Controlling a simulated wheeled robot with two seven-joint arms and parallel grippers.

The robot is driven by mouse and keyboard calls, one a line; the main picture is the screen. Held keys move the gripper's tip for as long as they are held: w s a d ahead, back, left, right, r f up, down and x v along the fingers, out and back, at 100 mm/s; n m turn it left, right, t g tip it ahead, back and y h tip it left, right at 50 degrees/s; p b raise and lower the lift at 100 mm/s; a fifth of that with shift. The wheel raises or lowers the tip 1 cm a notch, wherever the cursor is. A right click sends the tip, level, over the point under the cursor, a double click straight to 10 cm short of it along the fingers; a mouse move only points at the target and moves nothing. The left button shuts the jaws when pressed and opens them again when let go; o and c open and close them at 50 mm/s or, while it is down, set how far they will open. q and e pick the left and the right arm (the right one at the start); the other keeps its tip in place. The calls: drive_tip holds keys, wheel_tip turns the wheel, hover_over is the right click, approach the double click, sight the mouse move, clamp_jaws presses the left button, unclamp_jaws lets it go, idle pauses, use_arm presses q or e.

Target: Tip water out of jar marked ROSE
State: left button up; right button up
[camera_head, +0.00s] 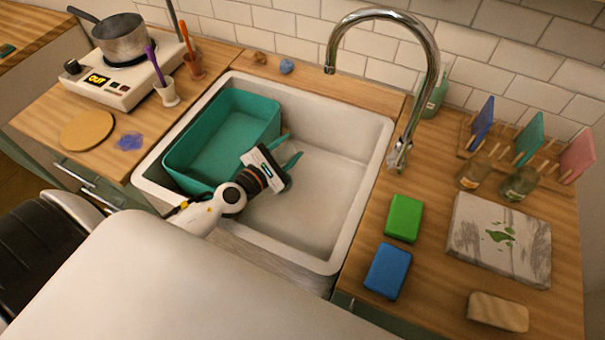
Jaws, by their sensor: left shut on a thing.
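My left gripper (291,148) is low over the sink (330,205), just right of the teal tub (222,140). Its two teal fingers stand a little apart and point to the upper right. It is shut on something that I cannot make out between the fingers. Two glass jars stand on the right counter, a brownish one (474,171) and a greenish one (520,184). I cannot read a ROSE label on anything. My right gripper is not in view.
A chrome tap (432,75) arches over the sink's back right. Blue (481,123), green (529,139) and pink (577,156) panels stand in a rack. Green (404,218) and blue (388,271) blocks lie beside a stained slab (500,240). A pot (121,38) sits on a hotplate at left.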

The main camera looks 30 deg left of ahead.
use_arm(q)
drive_tip(key=a+n+b, duration=0.1)
drive_tip(key=a+r+n+b, duration=0.1)
drive_tip(key=shift+a+n+b, duration=0.2)
drive_tip(key=shift+n+b, duration=0.1)
drive_tip(key=r+p, duration=0.1)
drive_tip(key=r, duration=0.1)
drive_tip(key=a+r+n+p, duration=0.1)
drive_tip(key=shift+w+a+r, duration=0.1)
drive_tip(key=shift+w+r, duration=0.05)
drive_tip(key=shift+r, duration=0.25)
drive_tip(key=shift+a+r+n, duration=0.1)
drive_tip(key=shift+a+n, duration=0.2)
drive_tip(key=shift+n, duration=0.1)
drive_tip(key=shift+a+r+n+t+h+b, duration=0.45)
drive_tip(key=shift+a+n+b, duration=0.2)
drive_tip(key=shift+a+n, duration=0.25)
drive_tip(key=shift+w+a+r+n, duration=0.1)
drive_tip(key=shift+a+r+n, duration=0.5)
drive_tip(key=shift+a+n, duration=0.15)
